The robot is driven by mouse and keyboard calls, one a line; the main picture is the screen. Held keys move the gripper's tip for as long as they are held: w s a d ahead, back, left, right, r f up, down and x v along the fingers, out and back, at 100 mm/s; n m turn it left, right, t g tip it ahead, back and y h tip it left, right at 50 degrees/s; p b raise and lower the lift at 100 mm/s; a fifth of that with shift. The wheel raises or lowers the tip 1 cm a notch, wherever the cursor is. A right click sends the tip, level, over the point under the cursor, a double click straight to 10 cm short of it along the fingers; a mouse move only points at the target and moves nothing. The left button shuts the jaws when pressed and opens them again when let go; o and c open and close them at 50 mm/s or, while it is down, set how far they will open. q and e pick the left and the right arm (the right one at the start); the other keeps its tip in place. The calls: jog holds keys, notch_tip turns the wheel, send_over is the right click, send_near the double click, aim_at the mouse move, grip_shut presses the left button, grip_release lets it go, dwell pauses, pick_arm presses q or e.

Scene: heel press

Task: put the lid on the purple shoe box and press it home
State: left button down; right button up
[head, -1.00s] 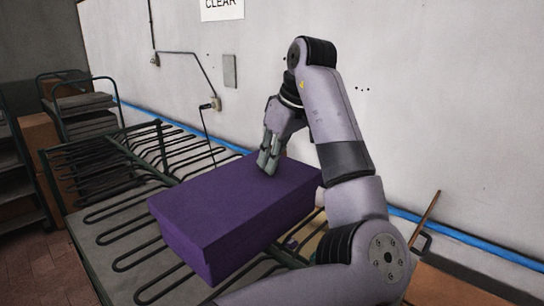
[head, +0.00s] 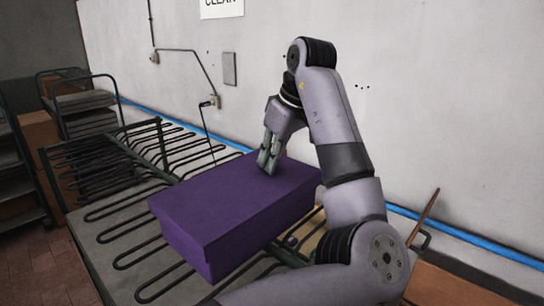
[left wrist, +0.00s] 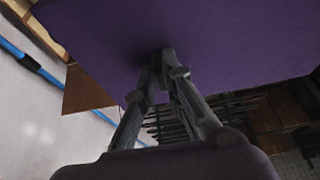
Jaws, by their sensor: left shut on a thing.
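The purple shoe box (head: 190,253) stands on the wire-looped rack top. Its purple lid (head: 225,200) lies over it, flat on top; I cannot tell from here whether it sits fully down all round. My left gripper (head: 267,164) points down at the far right part of the lid, its two fingers close together with their tips at the lid surface. In the left wrist view the fingertips (left wrist: 161,58) meet at the purple lid (left wrist: 220,35), and what is between them is hidden. My right gripper is not in view.
The rack (head: 110,240) has dark wire loops around the box. A white wall with a blue stripe (head: 470,238) runs behind. Carts with cartons (head: 85,110) stand at the far left. A wooden handle (head: 424,215) leans at right.

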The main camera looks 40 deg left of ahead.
pick_arm(q)
jog(key=shift+f, duration=0.1)
jog(key=c, duration=1.6)
grip_release()
jog(key=shift+o, duration=0.4)
jog(key=o, duration=0.4)
jog(key=shift+r, duration=0.2)
jog(key=shift+r, duration=3.4)
